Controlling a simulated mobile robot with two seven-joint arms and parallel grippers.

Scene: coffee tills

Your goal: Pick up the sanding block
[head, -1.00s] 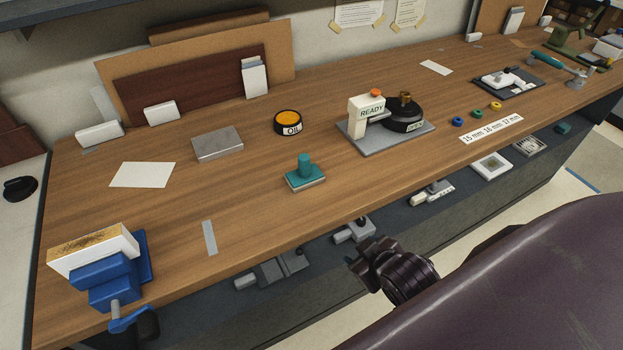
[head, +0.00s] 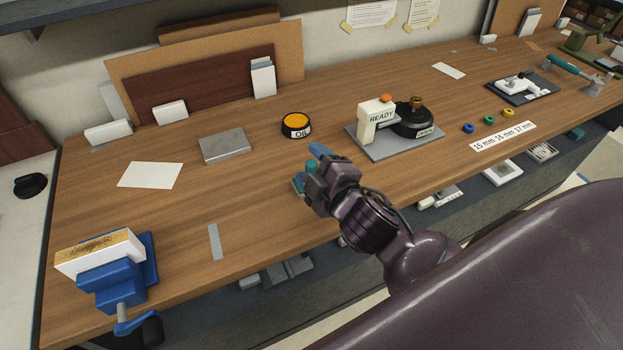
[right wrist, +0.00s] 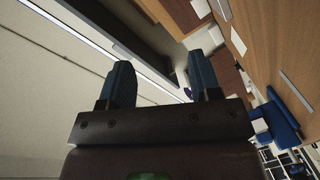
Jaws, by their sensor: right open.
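The sanding block (head: 298,184), a teal block with a round knob on top, sits on the wooden bench near its front edge in the head view. My right gripper (head: 320,153) is in front of it and covers much of it; only the left part of its base and some of the knob show. The right wrist view shows the two blue fingers (right wrist: 160,84) apart with nothing between them. The block is not seen in that view, and I cannot tell if the gripper touches it. My left gripper is not in view.
A blue vise (head: 117,280) stands at the front left.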

